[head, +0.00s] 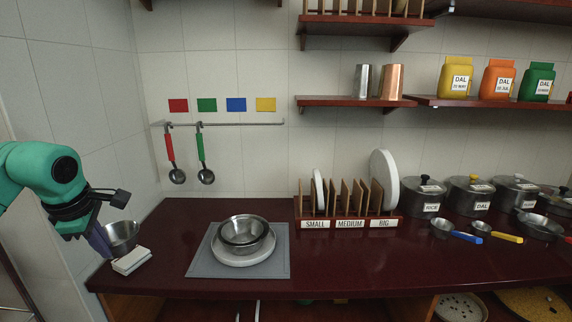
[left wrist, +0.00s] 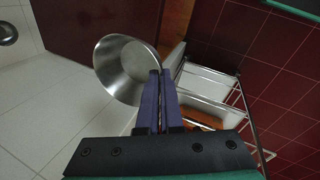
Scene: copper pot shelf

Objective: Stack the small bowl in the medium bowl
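My left gripper (head: 108,252) is at the left end of the counter. In the left wrist view its purple fingers (left wrist: 157,75) are shut on the rim of a steel bowl (left wrist: 118,66), apparently the small bowl. In the head view this bowl (head: 123,238) is held tilted, above and behind a white block. Other steel bowls (head: 243,230), apparently nested with the medium bowl among them, sit upright on a white plate (head: 245,259) on a grey mat, right of the gripper. My right gripper is in neither view.
The white block (head: 132,261) lies at the counter's left edge. The grey mat (head: 204,266) has bare margins. A wooden plate rack (head: 349,214) stands behind it to the right, with lidded pots (head: 424,198) farther right. Ladles (head: 205,175) hang above. The front right counter is clear.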

